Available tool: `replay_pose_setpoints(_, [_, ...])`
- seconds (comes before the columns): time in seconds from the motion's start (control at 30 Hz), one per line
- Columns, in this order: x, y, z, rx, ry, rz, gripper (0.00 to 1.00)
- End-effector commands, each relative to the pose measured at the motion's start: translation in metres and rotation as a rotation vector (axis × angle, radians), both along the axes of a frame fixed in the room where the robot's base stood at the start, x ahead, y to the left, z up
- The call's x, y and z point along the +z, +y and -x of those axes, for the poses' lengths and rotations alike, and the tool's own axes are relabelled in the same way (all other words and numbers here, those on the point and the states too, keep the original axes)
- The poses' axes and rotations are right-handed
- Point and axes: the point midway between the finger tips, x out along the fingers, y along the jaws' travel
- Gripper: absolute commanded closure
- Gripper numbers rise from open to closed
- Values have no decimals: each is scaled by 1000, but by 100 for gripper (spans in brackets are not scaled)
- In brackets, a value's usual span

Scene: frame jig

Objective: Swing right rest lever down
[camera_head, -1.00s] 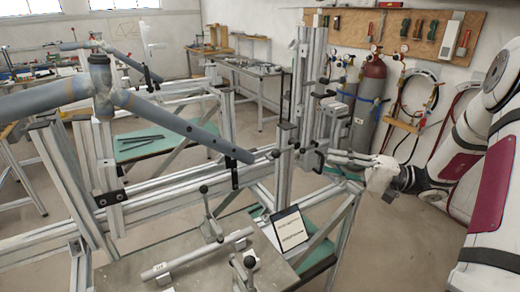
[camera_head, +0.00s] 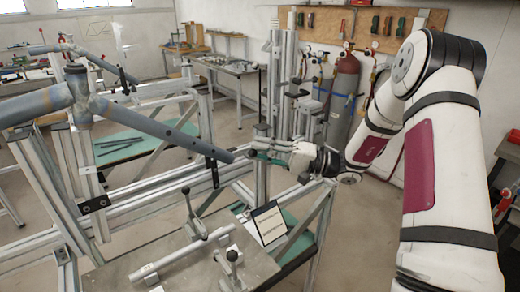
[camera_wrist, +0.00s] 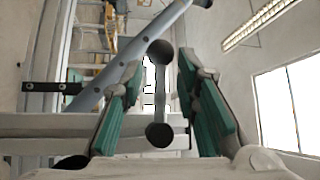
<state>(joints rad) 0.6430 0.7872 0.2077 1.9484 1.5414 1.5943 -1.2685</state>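The lever (camera_wrist: 160,92), a thin grey rod with a black ball at each end, stands between my fingers in the wrist view. My gripper (camera_wrist: 158,70) is open, with one green-padded finger on each side of the lever and a visible gap to both. In the head view my gripper (camera_head: 262,150) is at the right post of the frame jig, beside the lower end of the blue-grey tube (camera_head: 150,122). A dark ball (camera_head: 252,153) shows at the fingertips there. The rest of the lever is hard to make out in that view.
The tube runs past the far side of the lever in the wrist view. Tall aluminium posts (camera_head: 283,75) rise just behind my gripper. Two clamp levers (camera_head: 193,215) (camera_head: 232,262) and a small sign (camera_head: 269,222) are in front. Gas cylinders (camera_head: 343,98) stand behind.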

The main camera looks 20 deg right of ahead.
Motion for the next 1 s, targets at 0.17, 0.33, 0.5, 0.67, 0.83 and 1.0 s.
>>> replay_pose_setpoints(0.17, [1,6,-3,-1,0,-1,71])
replay_pose_setpoints(0.33, [1,6,-4,-1,0,-1,71])
replay_pose_setpoints(0.5, [1,6,-3,-1,0,0,96])
replay_pose_setpoints(0.67, [1,6,-3,-1,0,0,100])
replay_pose_setpoints(0.83, [1,6,-3,0,-2,7,100])
replay_pose_setpoints(1.0, [-1,6,-3,0,-15,50,100])
